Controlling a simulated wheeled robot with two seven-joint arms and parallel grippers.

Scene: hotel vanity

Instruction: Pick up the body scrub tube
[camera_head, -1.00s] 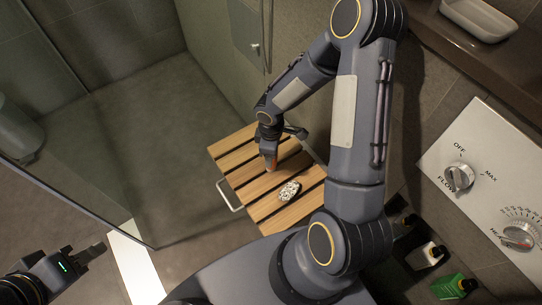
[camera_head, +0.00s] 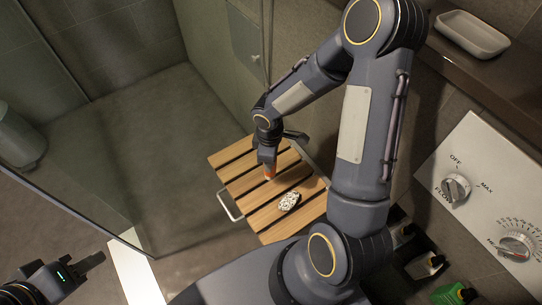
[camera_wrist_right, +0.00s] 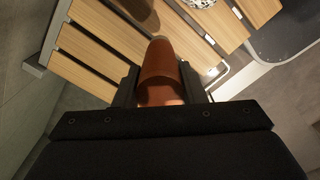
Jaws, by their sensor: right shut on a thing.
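The body scrub tube (camera_wrist_right: 161,72) is orange-brown and sits between the two fingers of my right gripper (camera_wrist_right: 160,92) in the right wrist view. The right gripper (camera_head: 268,160) is shut on it. In the head view only a small orange part of the tube (camera_head: 270,171) shows below the fingers, over the wooden slatted bench (camera_head: 237,167). I cannot tell whether the tube touches the slats. My left gripper (camera_head: 88,266) is at the lower left, far from the bench; whether its fingers are apart is unclear.
A silvery patterned object (camera_head: 289,201) lies on the slats near the tube. A control panel (camera_head: 485,195) with knobs is at the right, with several bottles (camera_head: 453,294) below it. A soap dish (camera_head: 472,35) sits on the ledge. A glass panel (camera_head: 75,130) stands at left.

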